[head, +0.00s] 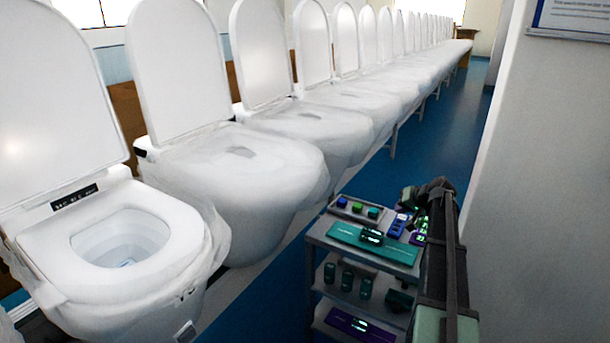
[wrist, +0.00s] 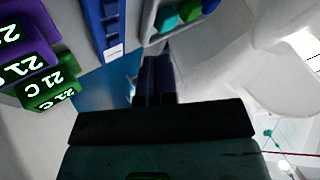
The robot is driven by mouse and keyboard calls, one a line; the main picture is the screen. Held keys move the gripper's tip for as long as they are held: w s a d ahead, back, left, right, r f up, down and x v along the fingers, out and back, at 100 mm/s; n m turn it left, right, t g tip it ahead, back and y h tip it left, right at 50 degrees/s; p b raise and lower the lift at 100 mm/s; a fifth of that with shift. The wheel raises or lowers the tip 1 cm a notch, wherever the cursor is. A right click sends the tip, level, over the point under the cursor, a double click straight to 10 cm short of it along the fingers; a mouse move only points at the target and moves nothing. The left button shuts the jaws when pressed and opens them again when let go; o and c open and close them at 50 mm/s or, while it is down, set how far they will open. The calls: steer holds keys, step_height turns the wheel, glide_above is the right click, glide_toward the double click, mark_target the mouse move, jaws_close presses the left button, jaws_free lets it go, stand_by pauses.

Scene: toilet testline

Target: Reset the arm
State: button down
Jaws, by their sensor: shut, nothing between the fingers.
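My arm (head: 440,250) stands at the right in the head view, beside the grey cart, its upper end bent over the cart's far right corner. I cannot make out its fingers there. In the wrist view my gripper (wrist: 154,78) shows two dark fingers side by side, closed together with nothing between them. Past the fingers are blue floor and part of the cart top. A small grey tray (wrist: 158,20) with teal and green pieces lies beyond them, and a blue item (wrist: 103,28) lies to its left.
The grey cart (head: 318,240) carries a teal box (head: 372,243) on top and several small devices below. Purple (wrist: 28,55) and green (wrist: 50,88) displays sit left in the wrist view. A long row of toilets (head: 120,235) runs along the left. A wall (head: 550,180) closes the right. Blue floor (head: 440,140) is clear behind the cart.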

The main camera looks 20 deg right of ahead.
steer(key=s+a+g, duration=0.1)
steer(key=s+a, duration=0.1)
steer(key=s+a+f+g, duration=0.1)
steer(key=s+a, duration=0.1)
steer(key=s, duration=0.1)
steer(key=s+a+f, duration=0.1)
steer(key=s+a, duration=0.1)
steer(key=shift+s+a+g+p, duration=0.15)
steer(key=shift+a+g+p, duration=0.2)
steer(key=shift+a+g, duration=0.05)
steer(key=s+a+r+n+g+p, duration=0.1)
steer(key=s+a, duration=0.4)
steer(key=a, duration=0.7)
steer(key=s+a+r+n+g+h+p, duration=0.1)
steer(key=s+a, duration=0.4)
steer(key=a, duration=0.7)
steer(key=s+a+r+n+g+h+p, duration=0.1)
steer(key=s+a+n+g+p, duration=0.2)
steer(key=a, duration=0.9)
steer(key=s+n, duration=0.1)
steer(key=s, duration=0.2)
steer(key=shift+r+g+p, duration=0.15)
steer(key=shift+g+p, duration=0.15)
steer(key=shift+g, duration=0.1)
